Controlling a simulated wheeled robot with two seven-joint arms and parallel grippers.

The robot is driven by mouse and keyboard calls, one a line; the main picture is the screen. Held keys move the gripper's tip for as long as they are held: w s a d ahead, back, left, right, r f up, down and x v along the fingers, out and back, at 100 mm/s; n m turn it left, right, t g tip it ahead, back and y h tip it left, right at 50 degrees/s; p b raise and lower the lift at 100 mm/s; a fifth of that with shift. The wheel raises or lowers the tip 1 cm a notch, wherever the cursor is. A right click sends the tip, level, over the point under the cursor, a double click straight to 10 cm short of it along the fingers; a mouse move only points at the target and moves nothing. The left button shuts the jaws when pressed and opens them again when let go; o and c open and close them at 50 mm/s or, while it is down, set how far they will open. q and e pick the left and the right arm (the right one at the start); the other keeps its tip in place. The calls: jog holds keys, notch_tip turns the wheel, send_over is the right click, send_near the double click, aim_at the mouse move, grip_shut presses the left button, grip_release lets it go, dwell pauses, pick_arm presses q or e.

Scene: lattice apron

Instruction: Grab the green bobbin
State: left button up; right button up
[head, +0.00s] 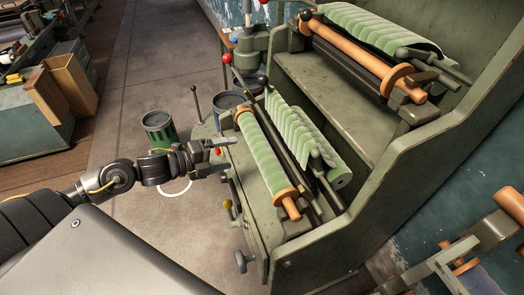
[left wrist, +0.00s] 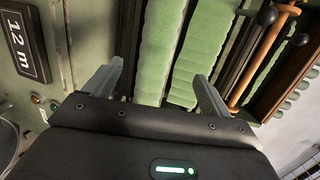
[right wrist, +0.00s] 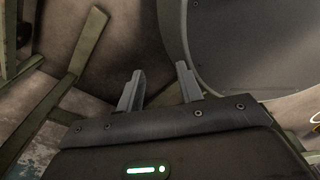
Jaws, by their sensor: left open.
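The green bobbin (head: 262,152), a long roll wound in pale green with orange-brown ends, lies along the lower ledge of a green machine. My left gripper (head: 222,145) is just left of its far end, seemingly apart from it. In the left wrist view my left gripper (left wrist: 160,68) is open and empty, with the green roll (left wrist: 158,50) beyond and between its fingers. Whether it is level with the roll is hard to tell. My right gripper (right wrist: 160,68) shows only in the right wrist view, with fingers apart and nothing between them.
A pleated green sheet (head: 298,135) and dark rods lie right of the bobbin. Another roller (head: 370,58) is on the upper shelf. Levers with red (head: 227,58) and yellow knobs stand near my left gripper. A green bin (head: 159,128) stands on the open floor (head: 150,75).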

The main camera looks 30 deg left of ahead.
aim_at(252, 149)
pick_arm(q)
jog(key=p+x, duration=0.1)
jog(key=x, duration=0.3)
jog(key=shift+w+d+f, duration=0.1)
jog(key=shift+w, duration=0.35)
jog(key=shift+w+d+f, duration=0.2)
jog(key=shift+w+d, duration=0.1)
jog(key=shift+w, duration=0.2)
jog(key=p+x, duration=0.2)
jog(key=x, duration=0.3)
jog(key=shift+f, duration=0.2)
jog(key=shift+c, duration=0.5)
jog(key=c, duration=1.3)
pick_arm(e)
jog(key=r, duration=0.1)
jog(key=w+r, duration=0.1)
jog(key=r, duration=0.1)
jog(key=shift+r, duration=0.1)
pick_arm(q)
jog(key=shift+r, duration=0.1)
